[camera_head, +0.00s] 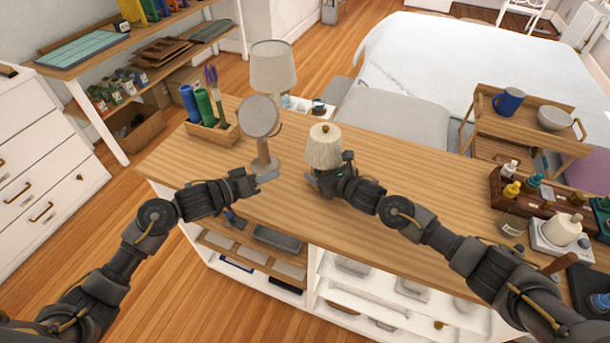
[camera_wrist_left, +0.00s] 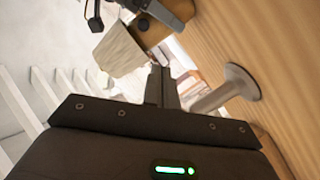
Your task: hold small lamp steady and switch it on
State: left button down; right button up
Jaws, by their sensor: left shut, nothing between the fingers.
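The small lamp (camera_head: 323,146), with a cream pleated shade and wooden knob on top, stands upright near the worktop's front edge. Its shade (camera_wrist_left: 119,50) and brown base (camera_wrist_left: 150,32) show tilted in the left wrist view. A dark round part sits on the base. My right gripper (camera_head: 326,178) is at the lamp's base, largely covering it; whether its fingers grip the base is unclear. My left gripper (camera_head: 262,180) is shut and empty, left of the lamp, close to the round mirror's foot. Its fingertips (camera_wrist_left: 160,76) show apart from the lamp.
A round mirror on a stand (camera_head: 260,118) stands just behind my left gripper. A larger lamp (camera_head: 273,66) is behind it. A wooden holder (camera_head: 212,130) with bottles is at left. A dark tray of bottles (camera_head: 512,202) is at right. The worktop (camera_head: 410,180) between is clear.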

jog(key=shift+s, duration=0.1)
pick_arm(q)
jog(key=shift+s+a+f+m+g+h, duration=0.1)
jog(key=shift+s+a+m+g+h, duration=0.5)
jog(key=shift+m, duration=4.45)
jog(key=shift+s+a+f+m+g+h, duration=0.1)
jog(key=shift+s+m+g+h, duration=0.85)
jog(key=shift+m, duration=4.05)
jog(key=shift+s+a+f+m+g+h, duration=0.1)
jog(key=shift+s+a+m+g+h, duration=0.45)
jog(key=shift+m, duration=4.5)
jog(key=shift+d+g+h, duration=0.3)
jog(key=shift+d+g, duration=0.05)
jog(key=shift+g, duration=0.15)
